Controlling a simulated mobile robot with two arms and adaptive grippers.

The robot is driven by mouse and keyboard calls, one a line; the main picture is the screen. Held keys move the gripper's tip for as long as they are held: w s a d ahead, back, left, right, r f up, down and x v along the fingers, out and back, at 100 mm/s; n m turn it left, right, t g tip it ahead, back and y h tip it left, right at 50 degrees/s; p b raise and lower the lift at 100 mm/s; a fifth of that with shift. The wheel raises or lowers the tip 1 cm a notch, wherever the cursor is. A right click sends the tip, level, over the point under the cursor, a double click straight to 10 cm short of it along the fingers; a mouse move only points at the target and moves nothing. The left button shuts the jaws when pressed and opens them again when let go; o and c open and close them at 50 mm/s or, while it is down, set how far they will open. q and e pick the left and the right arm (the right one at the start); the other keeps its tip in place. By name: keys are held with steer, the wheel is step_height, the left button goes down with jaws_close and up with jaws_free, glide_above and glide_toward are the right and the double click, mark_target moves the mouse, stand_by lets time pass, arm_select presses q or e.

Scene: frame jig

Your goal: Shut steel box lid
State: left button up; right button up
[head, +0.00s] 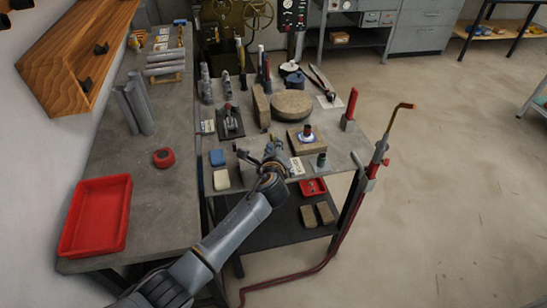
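I cannot make out a steel box with a lid in the head view. My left arm comes in from the lower left and reaches over the front of the grey work table (345,150). My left gripper (256,150) is above the table's front part, with its fingers spread apart and nothing seen between them. It hides part of the table top behind it. My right gripper is out of view.
A red tray (97,215) lies on the left bench (160,205). A blue block (217,157) and a cream block (221,180) sit left of my gripper. A round stone plate (291,104) lies farther back.

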arm_select(q)
steer(key=v, duration=0.8)
steer(key=shift+w, duration=0.1)
steer(key=s+a+f+n+g, duration=0.25)
steer(key=s+f, duration=0.25)
steer(key=f, duration=0.7)
steer(key=s+a+f+n+g+b, duration=0.15)
steer(key=s+a+f+n, duration=0.35)
steer(key=f, duration=0.6)
steer(key=s+a+f+n+g, duration=0.25)
steer(key=s+f, duration=0.35)
steer(key=f, duration=0.6)
steer(key=s+a+f+n+g, duration=0.2)
steer(key=s+f+n, duration=0.3)
steer(key=s, duration=0.7)
steer(key=s+a+f+n+g, duration=0.2)
steer(key=s+a+f+n, duration=0.3)
steer(key=s, duration=0.8)
steer(key=s+a+f+n+g, duration=0.3)
steer(key=s+f, duration=0.5)
steer(key=s, duration=0.4)
steer(key=shift+s+a+n+b, duration=0.3)
steer(key=shift+n+b, duration=0.1)
steer(key=shift+n, duration=0.5)
steer(key=shift+f, duration=0.15)
